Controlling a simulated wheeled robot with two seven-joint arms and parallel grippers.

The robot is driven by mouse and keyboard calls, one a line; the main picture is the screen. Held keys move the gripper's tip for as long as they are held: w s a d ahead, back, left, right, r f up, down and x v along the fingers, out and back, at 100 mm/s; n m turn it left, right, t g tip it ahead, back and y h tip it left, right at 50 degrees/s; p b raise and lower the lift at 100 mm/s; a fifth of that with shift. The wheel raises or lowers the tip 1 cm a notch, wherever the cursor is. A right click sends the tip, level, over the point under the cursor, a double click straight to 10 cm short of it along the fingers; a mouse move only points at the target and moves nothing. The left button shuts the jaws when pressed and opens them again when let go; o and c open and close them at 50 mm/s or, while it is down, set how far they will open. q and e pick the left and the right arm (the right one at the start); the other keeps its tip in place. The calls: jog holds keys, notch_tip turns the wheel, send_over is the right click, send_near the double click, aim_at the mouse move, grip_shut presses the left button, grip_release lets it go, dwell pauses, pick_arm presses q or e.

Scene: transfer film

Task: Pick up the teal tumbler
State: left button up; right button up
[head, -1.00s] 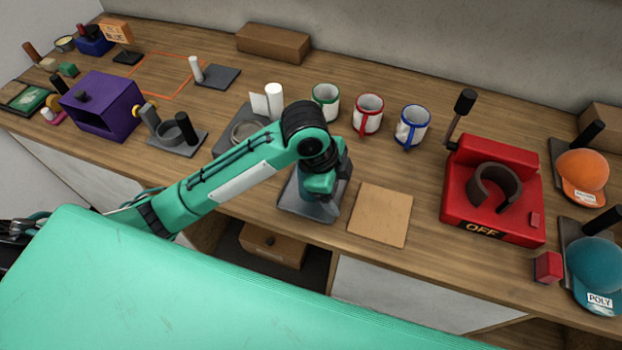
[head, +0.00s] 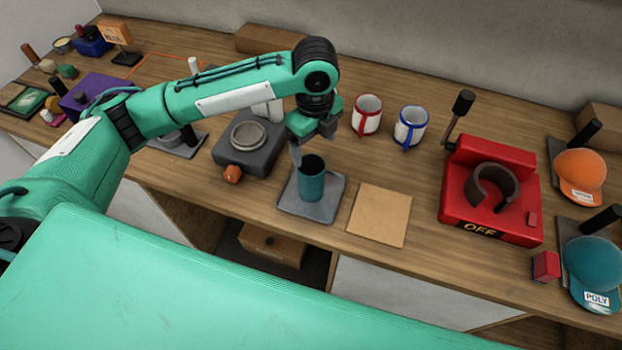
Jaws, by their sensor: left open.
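The teal tumbler (head: 312,184) stands upright on a grey square plate (head: 329,206) near the front edge of the bench. Its dark open top faces up. My left gripper (head: 312,152) is open, just above and behind the tumbler's rim, with its fingers pointing down. One finger shows close to the rim's left side; I cannot tell whether it touches. My right gripper is not in view.
A tan square board (head: 380,214) lies right of the plate. A dark grey device with a round dish (head: 248,137) stands to the left. Red-handled (head: 367,114) and blue-handled (head: 411,126) mugs stand behind. A red press (head: 491,190) marked OFF and caps are on the right.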

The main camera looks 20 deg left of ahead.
pick_arm(q)
send_near(311, 171)
jog(key=shift+s+d+f+p, duration=0.2)
jog(key=shift+s+d, duration=0.15)
jog(key=shift+s, duration=0.2)
jog(key=shift+s+d+f+p, duration=0.15)
jog(key=shift+s+d, duration=0.15)
jog(key=shift+s, duration=0.2)
jog(key=f, duration=0.1)
jog(key=f+p, duration=0.1)
jog(key=f, duration=0.1)
jog(key=f+p, duration=0.1)
jog(key=shift+s+a+f, duration=0.3)
jog(key=shift+f, duration=0.35)
jog(key=c, duration=1.2)
jog(key=shift+o, duration=0.2)
jog(key=shift+r, duration=0.1)
